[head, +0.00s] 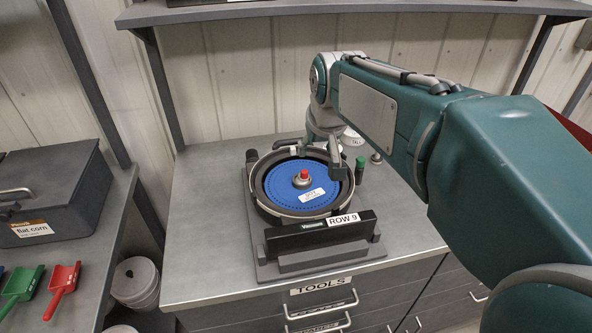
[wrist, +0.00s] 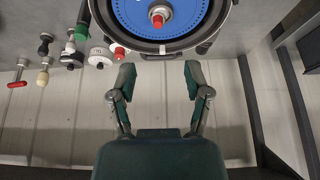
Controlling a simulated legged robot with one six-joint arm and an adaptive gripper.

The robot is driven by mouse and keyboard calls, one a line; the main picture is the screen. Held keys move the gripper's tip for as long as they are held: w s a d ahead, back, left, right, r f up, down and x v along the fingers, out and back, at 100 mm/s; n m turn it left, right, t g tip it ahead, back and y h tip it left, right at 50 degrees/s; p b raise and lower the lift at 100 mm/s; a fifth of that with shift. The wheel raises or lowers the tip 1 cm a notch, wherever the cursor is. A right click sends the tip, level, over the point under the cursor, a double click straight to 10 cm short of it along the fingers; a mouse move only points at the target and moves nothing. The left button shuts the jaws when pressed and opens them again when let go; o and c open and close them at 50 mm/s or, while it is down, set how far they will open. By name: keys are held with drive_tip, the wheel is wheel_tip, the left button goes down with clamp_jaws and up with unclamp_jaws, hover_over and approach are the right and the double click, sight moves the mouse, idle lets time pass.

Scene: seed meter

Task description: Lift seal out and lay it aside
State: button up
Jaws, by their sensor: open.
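The seed meter (head: 257,205) lies open-side up on a stand on the bench. A blue seed disc (head: 284,191) with a red-topped hub (head: 303,175) and a white label sits in its round dark housing. I cannot make out a separate seal; the disc covers the housing's inside. My gripper (head: 318,156) is open and empty at the meter's far rim. In the wrist view my gripper (wrist: 158,76) has its fingers spread, just outside the housing rim (wrist: 165,50), with nothing between the tips.
A ROW 9 block (head: 310,233) stands at the meter's front. A green-capped item (head: 359,168) is close at its right. White round pieces (wrist: 101,57) and small tools lie beside it. The bench (head: 205,220) is clear at left; a shelf (head: 340,8) hangs behind.

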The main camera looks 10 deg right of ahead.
drive_tip(key=w+f, duration=0.2)
drive_tip(key=w, duration=0.7)
approach(293, 148)
drive_tip(key=shift+g, duration=0.3)
drive_tip(key=x, duration=0.4)
drive_tip(key=shift+w+a+f, duration=0.3)
drive_tip(key=shift+w, duration=0.05)
drive_tip(key=x, duration=0.5)
drive_tip(key=shift+d, duration=0.25)
clamp_jaws()
